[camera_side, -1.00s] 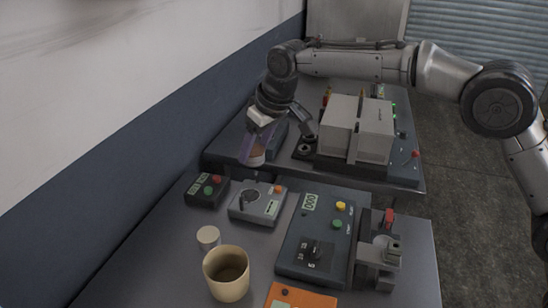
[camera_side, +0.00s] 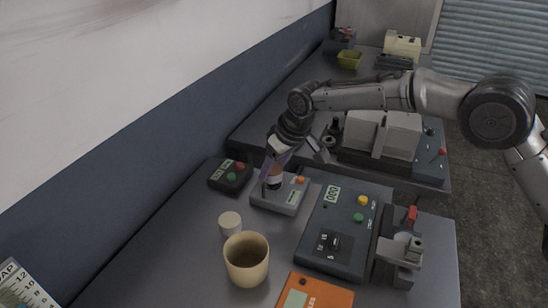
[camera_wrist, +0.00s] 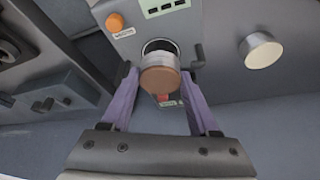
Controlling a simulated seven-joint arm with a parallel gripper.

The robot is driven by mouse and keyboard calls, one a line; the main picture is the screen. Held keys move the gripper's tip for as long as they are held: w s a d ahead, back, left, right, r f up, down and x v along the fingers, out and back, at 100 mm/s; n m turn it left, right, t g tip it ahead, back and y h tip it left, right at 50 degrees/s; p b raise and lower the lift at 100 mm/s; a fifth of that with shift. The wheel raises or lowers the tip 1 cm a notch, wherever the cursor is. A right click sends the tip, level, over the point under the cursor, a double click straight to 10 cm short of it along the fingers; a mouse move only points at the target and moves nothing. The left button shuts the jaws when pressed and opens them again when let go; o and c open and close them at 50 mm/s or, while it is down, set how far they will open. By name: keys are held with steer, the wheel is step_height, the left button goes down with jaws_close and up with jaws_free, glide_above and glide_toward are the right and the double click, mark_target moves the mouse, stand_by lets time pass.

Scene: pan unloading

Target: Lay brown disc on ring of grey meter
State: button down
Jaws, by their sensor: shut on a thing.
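The grey meter (camera_side: 291,202) lies on the near bench, with an orange button and a small display. In the wrist view the meter (camera_wrist: 125,15) is ahead of the jaws, with its dark ring (camera_wrist: 158,46) partly hidden behind the brown disc. My gripper (camera_wrist: 160,84) is shut on the brown disc (camera_wrist: 160,80), a short round piece with a brown face and a paler side. In the side view my gripper (camera_side: 271,182) is over the meter's left part, pointing down and slightly tilted. I cannot tell whether the disc touches the ring.
A black box (camera_side: 230,176) with red and green buttons is left of the meter. A pale cylinder (camera_side: 230,222) and a tan cup (camera_side: 246,259) stand in front. A large dark meter (camera_side: 345,228) and a clamp-like grey device (camera_side: 400,250) are to the right. An orange box (camera_side: 315,297) lies near the front.

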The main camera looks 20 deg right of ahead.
steer(key=shift+f, duration=0.45)
steer(key=shift+f, duration=0.6)
steer(key=shift+c, duration=1.3)
jaws_free()
steer(key=shift+o, duration=1)
steer(key=shift+a, duration=0.15)
steer(key=shift+s, duration=0.15)
steer(key=v, duration=1.3)
steer(key=shift+d+r, duration=0.35)
steer(key=shift+d, duration=0.05)
